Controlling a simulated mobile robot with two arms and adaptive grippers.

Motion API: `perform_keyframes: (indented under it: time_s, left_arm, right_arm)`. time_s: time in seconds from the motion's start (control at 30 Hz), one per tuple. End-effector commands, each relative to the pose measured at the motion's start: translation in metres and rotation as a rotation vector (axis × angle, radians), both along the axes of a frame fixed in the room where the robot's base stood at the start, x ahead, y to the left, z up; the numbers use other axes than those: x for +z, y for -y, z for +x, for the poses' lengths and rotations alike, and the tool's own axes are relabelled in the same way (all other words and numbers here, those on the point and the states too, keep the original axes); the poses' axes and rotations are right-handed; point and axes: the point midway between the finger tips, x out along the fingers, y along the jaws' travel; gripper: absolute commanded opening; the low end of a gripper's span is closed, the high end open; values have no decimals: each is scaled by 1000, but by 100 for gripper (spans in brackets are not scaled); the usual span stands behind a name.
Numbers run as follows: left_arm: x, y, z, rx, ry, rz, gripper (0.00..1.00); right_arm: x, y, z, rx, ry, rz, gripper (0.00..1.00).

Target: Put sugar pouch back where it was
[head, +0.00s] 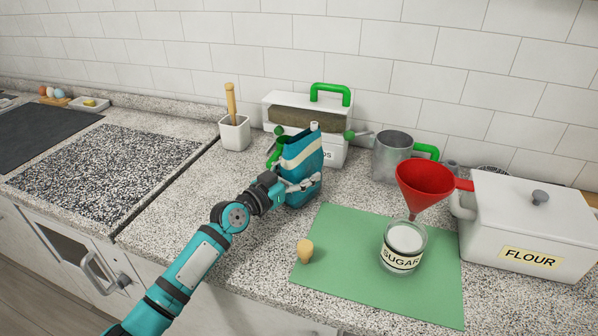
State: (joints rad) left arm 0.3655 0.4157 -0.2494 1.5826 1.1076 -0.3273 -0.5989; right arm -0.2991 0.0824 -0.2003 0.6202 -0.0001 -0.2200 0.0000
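The sugar pouch (302,155), teal with a cream band and a pale cap on top, is near the middle of the head view. It stands roughly upright, leaning slightly, in front of the white box with the green handle. My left gripper (300,186) is at its lower part, with its fingers against the pouch, and looks shut on it. The fingers hide some of the pouch's lower front. I cannot tell for certain whether its base touches the counter. My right gripper is not in view.
A green mat (345,285) holds a glass sugar jar (403,250) and a cork stopper (305,251). A red funnel (422,187) is over the jar. A flour box (530,225) is right, a metal cup (391,158) behind, a white utensil pot (234,133) left.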

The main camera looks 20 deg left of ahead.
Motion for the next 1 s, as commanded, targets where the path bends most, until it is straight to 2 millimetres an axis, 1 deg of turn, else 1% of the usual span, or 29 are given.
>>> perform_keyframes:
  time_s: [0.07, 0.27, 0.4, 0.43, 0.57, 0.8, 0.9, 1.0]
  left_arm:
    - [0, 0, 0, 0, 0, 0, 84]
    - [0, 0, 0, 0, 0, 0, 84]
    - [5, 0, 0, 0, 0, -1, 84]
    - [3, -1, -3, 0, -1, 0, 84]
    - [1, -11, -23, 0, -1, 3, 84]
    - [0, -33, -71, 0, -1, 5, 84]
    - [1, -39, -88, -2, -1, 4, 84]
    - [1, -45, -99, -1, -2, 2, 84]
  right_arm:
    - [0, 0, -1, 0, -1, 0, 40]
    - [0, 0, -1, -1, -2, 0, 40]
    - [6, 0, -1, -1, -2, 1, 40]
    - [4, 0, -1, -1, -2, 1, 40]
    - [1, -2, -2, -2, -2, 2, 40]
    - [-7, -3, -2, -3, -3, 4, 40]
    - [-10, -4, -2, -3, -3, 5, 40]
    - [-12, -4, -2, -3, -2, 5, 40]
